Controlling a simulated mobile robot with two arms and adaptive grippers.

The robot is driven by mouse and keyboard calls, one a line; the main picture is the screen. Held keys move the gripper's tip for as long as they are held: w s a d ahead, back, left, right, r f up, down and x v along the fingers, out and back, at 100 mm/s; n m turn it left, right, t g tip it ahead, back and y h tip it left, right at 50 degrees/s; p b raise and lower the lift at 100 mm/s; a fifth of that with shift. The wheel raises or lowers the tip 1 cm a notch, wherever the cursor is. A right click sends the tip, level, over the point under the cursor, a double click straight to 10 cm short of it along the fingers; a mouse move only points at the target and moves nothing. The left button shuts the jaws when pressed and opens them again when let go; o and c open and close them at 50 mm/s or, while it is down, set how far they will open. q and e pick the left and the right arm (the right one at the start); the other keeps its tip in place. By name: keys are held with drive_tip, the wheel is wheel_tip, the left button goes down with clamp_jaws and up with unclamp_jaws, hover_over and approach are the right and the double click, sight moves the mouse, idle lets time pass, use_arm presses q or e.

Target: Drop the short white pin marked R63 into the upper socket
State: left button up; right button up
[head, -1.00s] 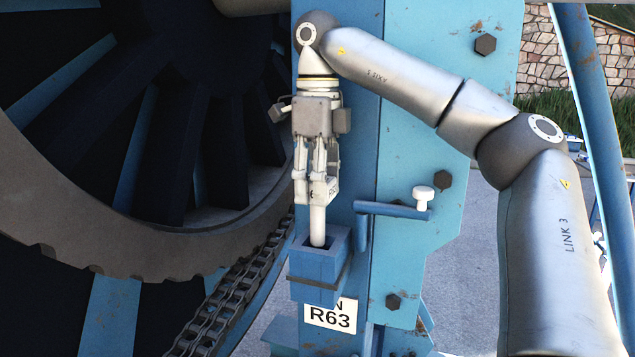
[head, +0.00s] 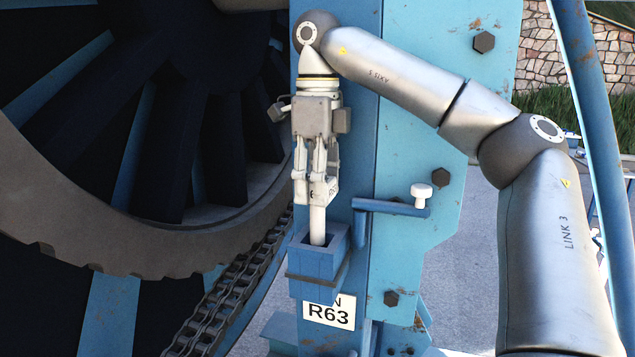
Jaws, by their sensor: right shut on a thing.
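The short white pin (head: 317,222) hangs upright below my right gripper (head: 317,192), which is shut on it. The pin's lower end is at the mouth of a blue square socket (head: 318,264) on the blue post. How deep the tip sits is hidden by the socket's front wall. A white plate (head: 329,312) reading R63 is just below the socket. My left gripper is out of view.
A blue bracket with a white knob (head: 421,191) stands out just right of the socket. The large toothed reel (head: 150,255) and a chain (head: 235,295) are on the left. Bolts dot the blue plate (head: 430,110) behind my right arm.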

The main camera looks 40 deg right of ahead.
sight(318, 224)
drive_tip(key=shift+f+b, duration=2)
drive_tip(key=shift+f, duration=1.1)
drive_tip(key=shift+p, duration=0.35)
drive_tip(key=shift+f, duration=0.2)
drive_tip(key=shift+f, duration=0.35)
drive_tip(key=o, duration=1.4)
